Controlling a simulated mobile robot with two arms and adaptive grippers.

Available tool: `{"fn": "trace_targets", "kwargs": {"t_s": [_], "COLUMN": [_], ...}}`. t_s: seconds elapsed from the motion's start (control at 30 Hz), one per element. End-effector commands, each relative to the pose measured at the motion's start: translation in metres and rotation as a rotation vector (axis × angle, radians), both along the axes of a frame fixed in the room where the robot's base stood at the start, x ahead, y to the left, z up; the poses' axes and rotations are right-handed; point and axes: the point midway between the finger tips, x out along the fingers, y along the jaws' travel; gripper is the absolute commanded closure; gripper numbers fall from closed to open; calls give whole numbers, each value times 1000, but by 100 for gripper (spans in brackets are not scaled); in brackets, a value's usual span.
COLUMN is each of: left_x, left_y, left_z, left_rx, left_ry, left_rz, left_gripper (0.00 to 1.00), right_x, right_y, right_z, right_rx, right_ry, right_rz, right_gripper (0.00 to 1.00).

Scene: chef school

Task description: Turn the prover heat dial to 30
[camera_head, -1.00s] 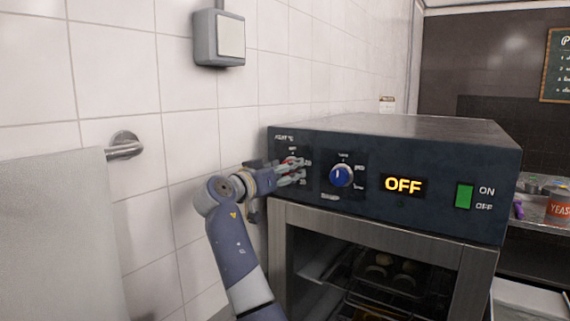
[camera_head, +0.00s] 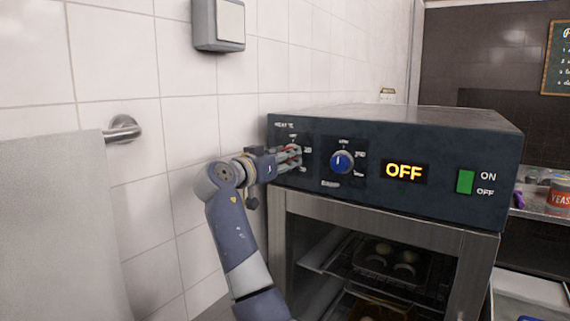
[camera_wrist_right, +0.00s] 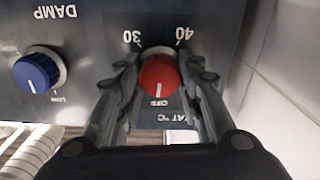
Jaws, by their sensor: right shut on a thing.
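The prover's heat dial is a red knob (camera_wrist_right: 158,77) on the dark front panel (camera_head: 315,185). In the right wrist view, which is upside down, its white pointer line points at OFF, with the marks 30 and 40 on the other side. My right gripper (camera_wrist_right: 160,90) has a finger on each side of the red knob and is shut on it. In the head view the same gripper (camera_head: 291,157) reaches the panel's left end and partly hides the knob. My left gripper is not in view.
A blue damp dial (camera_head: 342,162) sits right of the heat dial. The display (camera_head: 404,172) reads OFF, beside a green switch (camera_head: 465,182). A tiled wall (camera_head: 185,120) stands close on the left, with a towel (camera_head: 60,220) on a rail (camera_head: 122,130).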

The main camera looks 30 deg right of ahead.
Motion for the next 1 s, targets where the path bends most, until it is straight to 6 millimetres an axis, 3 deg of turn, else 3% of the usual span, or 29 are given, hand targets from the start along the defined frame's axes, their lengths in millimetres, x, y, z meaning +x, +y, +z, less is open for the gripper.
{"fn": "trace_targets", "kwargs": {"t_s": [0.03, 0.4, 1.0], "left_x": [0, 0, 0], "left_y": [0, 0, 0], "left_z": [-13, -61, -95], "left_rx": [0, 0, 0], "left_ry": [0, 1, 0], "left_rz": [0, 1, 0], "left_gripper": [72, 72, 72], "right_x": [0, 0, 0], "right_y": [0, 0, 0], "right_z": [-5, -4, 0], "right_rx": [11, 134, 352], "right_ry": [-31, -332, -858], "right_rz": [1, 1, 1], "right_gripper": [90, 90, 90]}}
